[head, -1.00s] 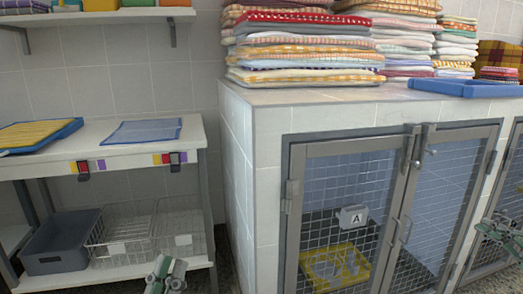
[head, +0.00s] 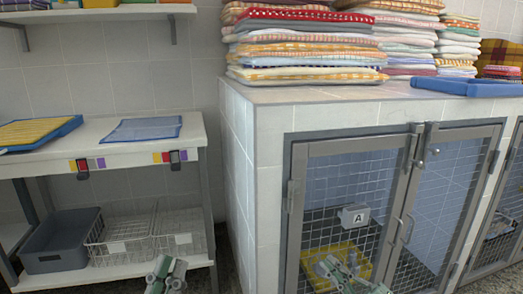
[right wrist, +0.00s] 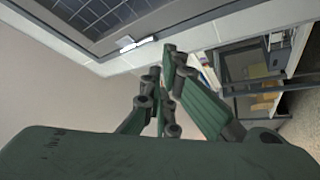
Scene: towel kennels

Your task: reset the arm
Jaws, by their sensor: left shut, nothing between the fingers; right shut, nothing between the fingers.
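My left gripper (head: 166,272) is shut and empty at the bottom edge of the head view, in front of the side table's lower shelf. My right gripper (head: 338,270) is shut and empty in front of the mesh door of kennel A. In the right wrist view its green fingers (right wrist: 168,85) meet with nothing between them. Both grippers are apart from the furniture as far as I can tell. The rest of both arms is mostly out of the head view.
The tiled kennel block (head: 250,150) has closed mesh doors, an A tag (head: 354,217) and a yellow item (head: 335,262) inside. Folded towels (head: 300,45) and a blue tray (head: 462,87) lie on top. The side table (head: 110,158) carries a blue mat; a grey bin (head: 58,250) and wire baskets stand below.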

